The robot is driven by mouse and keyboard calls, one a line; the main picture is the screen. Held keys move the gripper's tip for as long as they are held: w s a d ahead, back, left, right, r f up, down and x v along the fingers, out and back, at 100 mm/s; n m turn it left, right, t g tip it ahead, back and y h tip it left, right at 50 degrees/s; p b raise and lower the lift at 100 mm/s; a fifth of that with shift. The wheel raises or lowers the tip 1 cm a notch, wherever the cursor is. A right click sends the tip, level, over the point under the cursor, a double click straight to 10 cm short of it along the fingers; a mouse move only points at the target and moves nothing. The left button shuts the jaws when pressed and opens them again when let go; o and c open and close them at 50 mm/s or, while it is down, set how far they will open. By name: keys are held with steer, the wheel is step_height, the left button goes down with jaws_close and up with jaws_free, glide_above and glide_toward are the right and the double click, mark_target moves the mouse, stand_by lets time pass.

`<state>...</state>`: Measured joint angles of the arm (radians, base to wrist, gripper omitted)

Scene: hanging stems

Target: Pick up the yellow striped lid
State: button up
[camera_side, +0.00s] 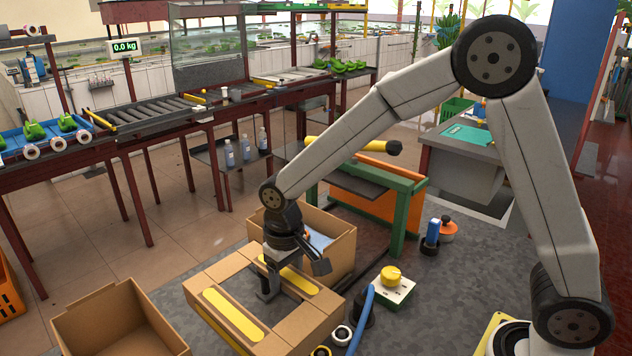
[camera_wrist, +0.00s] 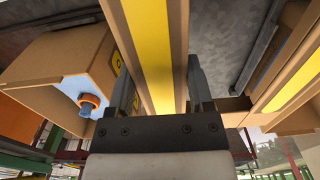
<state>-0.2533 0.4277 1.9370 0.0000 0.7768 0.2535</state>
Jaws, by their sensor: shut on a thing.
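The yellow striped lid (camera_side: 233,316) is a tan cardboard, frame-like piece with an open middle and yellow stripes along two opposite sides. It is in the lower middle of the side view. My gripper (camera_side: 268,284) points down at its far side and is shut on that bar. In the wrist view, the gripped bar of the lid (camera_wrist: 150,50) runs between the two fingers of my gripper (camera_wrist: 160,88), with one finger on each side. The second striped bar shows at the right there. I cannot tell whether the lid is raised off what is beneath it.
An open cardboard box (camera_side: 120,325) stands at lower left. Another box (camera_side: 340,245) with something blue inside is close behind the lid. A yellow-knobbed control box (camera_side: 392,286) and a blue hose (camera_side: 362,315) are to the right. A green-framed stand (camera_side: 405,205) is behind.

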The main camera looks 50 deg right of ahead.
steer(key=shift+s+d+r, duration=0.1)
steer(key=shift+s+r, duration=0.1)
steer(key=shift+s, duration=0.25)
steer(key=shift+s+d+r, duration=0.1)
steer(key=shift+s+r, duration=0.1)
steer(key=shift+s, duration=0.2)
steer(key=shift+r, duration=0.65)
step_height(320, 180, up, 10)
steer(key=w+d, duration=0.7)
steer(key=d, duration=0.4)
steer(key=w+d, duration=0.7)
steer(key=d, duration=0.4)
step_height(320, 180, down, 5)
steer(key=shift+s+r, duration=0.15)
